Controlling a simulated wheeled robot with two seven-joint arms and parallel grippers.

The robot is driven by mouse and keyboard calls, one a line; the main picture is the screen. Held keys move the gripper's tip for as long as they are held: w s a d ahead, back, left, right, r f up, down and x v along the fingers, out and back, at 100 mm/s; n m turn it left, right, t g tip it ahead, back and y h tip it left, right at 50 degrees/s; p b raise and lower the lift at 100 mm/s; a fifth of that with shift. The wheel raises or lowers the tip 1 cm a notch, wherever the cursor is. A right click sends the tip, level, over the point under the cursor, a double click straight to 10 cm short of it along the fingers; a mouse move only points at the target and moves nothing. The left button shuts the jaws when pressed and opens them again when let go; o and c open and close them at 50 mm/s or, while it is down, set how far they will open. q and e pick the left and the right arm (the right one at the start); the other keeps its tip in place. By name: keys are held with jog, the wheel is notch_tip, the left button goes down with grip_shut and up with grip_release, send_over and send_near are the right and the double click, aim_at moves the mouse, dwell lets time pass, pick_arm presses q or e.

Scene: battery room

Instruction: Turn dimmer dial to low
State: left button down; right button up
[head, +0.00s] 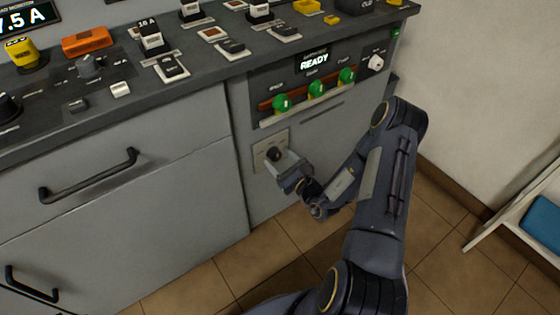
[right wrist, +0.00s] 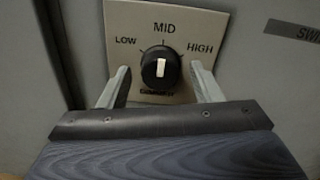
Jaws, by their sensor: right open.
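The dimmer dial (right wrist: 160,68) is a round black knob with a white pointer mark. It sits on a beige plate (right wrist: 190,24) marked LOW, MID and HIGH, and its mark points straight up at MID. In the head view the dial (head: 273,154) is on the grey cabinet front, below the row of green-handled switches. My right gripper (right wrist: 158,84) is open, with one finger on each side of the dial. I see gaps between the fingers and the knob in the right wrist view. The right gripper also shows in the head view (head: 282,161). My left gripper is not in view.
Green-handled switches (head: 316,88) stick out above the dial under a READY display (head: 314,61). The dark countertop (head: 205,75) holds several switches and blocks. Drawer handles (head: 88,177) protrude at left. A white shelf (head: 515,205) stands at right, with open tiled floor between.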

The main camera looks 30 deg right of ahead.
jog(key=c, duration=1)
jog(key=shift+n, duration=1.5)
jog(key=n, duration=0.2)
jog(key=shift+n, duration=0.3)
jog(key=n, duration=0.2)
jog(key=shift+n, duration=0.3)
jog(key=shift+f+n, duration=0.1)
jog(key=shift+n, duration=1.6)
